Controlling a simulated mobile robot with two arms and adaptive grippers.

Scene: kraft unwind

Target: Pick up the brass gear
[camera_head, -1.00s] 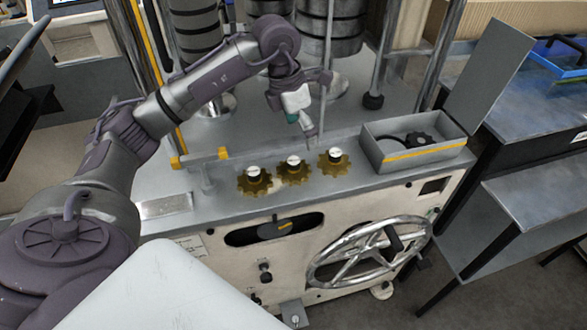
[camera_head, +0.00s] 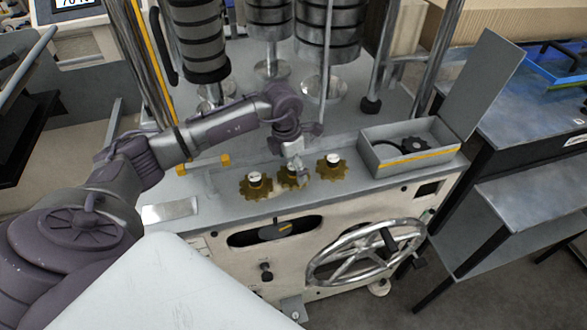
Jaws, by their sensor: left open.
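Three brass gears sit in a row on the machine's grey top near its front edge: a left gear (camera_head: 256,186), a middle gear (camera_head: 289,181) and a right gear (camera_head: 332,169). The left and right gears each show a pale hub on top. My left gripper (camera_head: 296,170) is open and points down right at the middle gear, hiding its hub and part of its teeth. I cannot tell whether the fingers touch it. My right gripper is not in view.
An open grey box (camera_head: 410,150) with a dark knobbed part (camera_head: 415,142) inside stands right of the gears. A spoked handwheel (camera_head: 368,252) is on the machine's front. Upright posts and dark-banded cylinders (camera_head: 328,35) stand behind my arm. A metal side table (camera_head: 535,205) is at right.

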